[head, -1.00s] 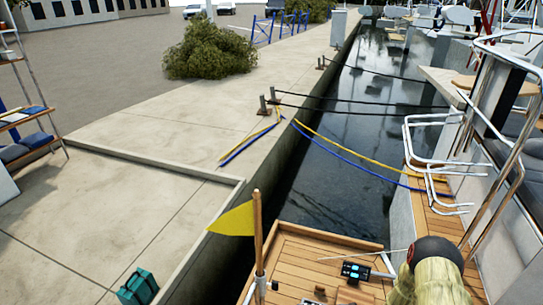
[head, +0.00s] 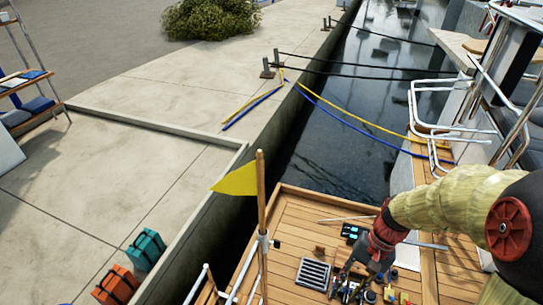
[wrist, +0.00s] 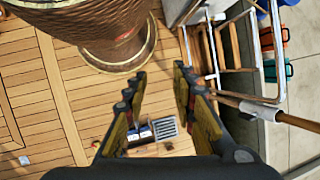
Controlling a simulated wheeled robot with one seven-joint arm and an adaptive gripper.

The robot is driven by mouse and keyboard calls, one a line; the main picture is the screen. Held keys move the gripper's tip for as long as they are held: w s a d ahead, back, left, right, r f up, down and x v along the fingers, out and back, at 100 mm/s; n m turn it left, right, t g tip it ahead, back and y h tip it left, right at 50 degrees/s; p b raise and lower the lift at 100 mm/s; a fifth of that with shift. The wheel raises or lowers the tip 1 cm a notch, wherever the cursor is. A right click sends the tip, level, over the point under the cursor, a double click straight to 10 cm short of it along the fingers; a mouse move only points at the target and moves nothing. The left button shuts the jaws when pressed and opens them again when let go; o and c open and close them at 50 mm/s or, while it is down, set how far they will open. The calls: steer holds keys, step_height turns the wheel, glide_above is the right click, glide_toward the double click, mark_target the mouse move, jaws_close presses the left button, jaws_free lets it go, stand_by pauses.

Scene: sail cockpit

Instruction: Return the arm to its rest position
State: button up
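My arm (head: 450,205), in a beige sleeve with a black joint and red cap, reaches in from the right of the head view over the wooden cockpit deck (head: 300,235). My gripper (head: 355,282) hangs low over the deck near the bottom of the head view, partly cluttered by small items behind it. In the wrist view my gripper (wrist: 160,85) shows two dark fingers with yellow pads, spread apart with nothing between them. Wooden deck planks lie beyond the fingers.
A grey grate (head: 313,274) lies on the deck left of my gripper. A large brown winch-like drum (wrist: 100,30) stands close in the wrist view. A pole with a yellow flag (head: 237,180) and white rails (head: 205,285) border the left. Teal (head: 146,250) and orange (head: 117,285) cases stand on the quay.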

steer(key=s+r+n+t+h, duration=0.2)
steer(key=r+t, duration=0.2)
steer(key=r, duration=0.7)
steer(key=s+a+r+n+t+h, duration=0.1)
steer(key=s+r+n+t, duration=0.1)
steer(key=r, duration=0.8)
steer(key=shift+a+r+n+t+h, duration=0.2)
steer(key=shift+r+n+t+h, duration=0.2)
steer(key=shift+n+t, duration=0.6)
